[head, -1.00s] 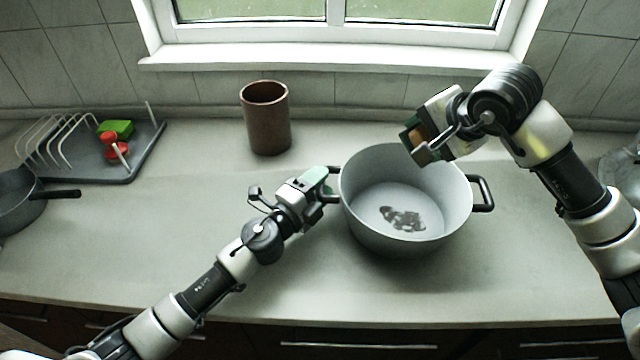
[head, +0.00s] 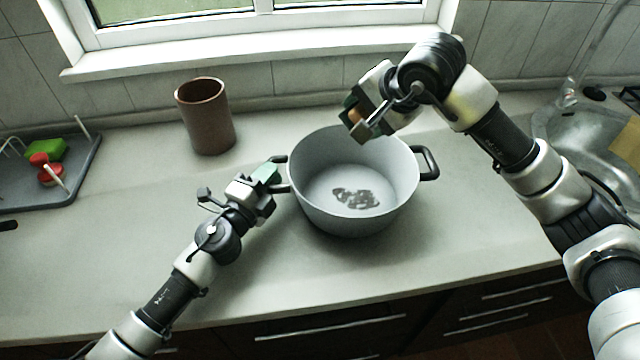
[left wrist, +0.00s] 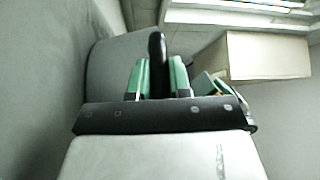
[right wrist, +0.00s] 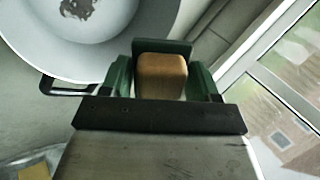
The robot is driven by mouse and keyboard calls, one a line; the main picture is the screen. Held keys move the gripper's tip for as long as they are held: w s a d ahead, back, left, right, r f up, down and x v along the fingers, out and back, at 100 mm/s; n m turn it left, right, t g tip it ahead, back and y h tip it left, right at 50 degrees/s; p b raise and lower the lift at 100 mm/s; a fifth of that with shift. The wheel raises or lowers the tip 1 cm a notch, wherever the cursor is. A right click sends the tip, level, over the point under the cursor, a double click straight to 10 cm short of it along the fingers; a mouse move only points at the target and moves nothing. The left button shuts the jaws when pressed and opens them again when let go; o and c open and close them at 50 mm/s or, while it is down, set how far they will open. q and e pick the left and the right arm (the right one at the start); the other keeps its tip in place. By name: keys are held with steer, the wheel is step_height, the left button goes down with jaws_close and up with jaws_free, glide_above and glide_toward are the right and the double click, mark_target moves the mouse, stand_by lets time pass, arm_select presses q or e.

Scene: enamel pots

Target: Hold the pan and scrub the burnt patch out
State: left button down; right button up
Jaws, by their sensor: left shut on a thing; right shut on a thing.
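The pan is a grey two-handled pot (head: 315,210) on the counter, upright, with a dark burnt patch (head: 356,198) on its inside floor. The patch also shows in the right wrist view (right wrist: 78,8). My left gripper (head: 276,176) is shut on the pot's left handle; the black handle (left wrist: 157,62) stands between its green pads in the left wrist view. My right gripper (head: 358,122) is shut on a brown wooden-looking block (right wrist: 162,76), held above the pot's far rim, clear of the patch. The block's underside is hidden.
A brown crock (head: 206,118) stands behind left. A sink (head: 585,135) lies right. The counter in front of the pot is clear.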

stand_by(0.4)
steer(key=s+a+f+g+h, duration=0.1)
steer(key=a+f+g+h, duration=0.3)
steer(key=f, duration=0.4)
steer(key=g, duration=0.2)
glide_toward(334, 208)
steer(key=shift+y, duration=0.4)
steer(key=shift+f, duration=2.6)
steer(key=shift+f, duration=0.55)
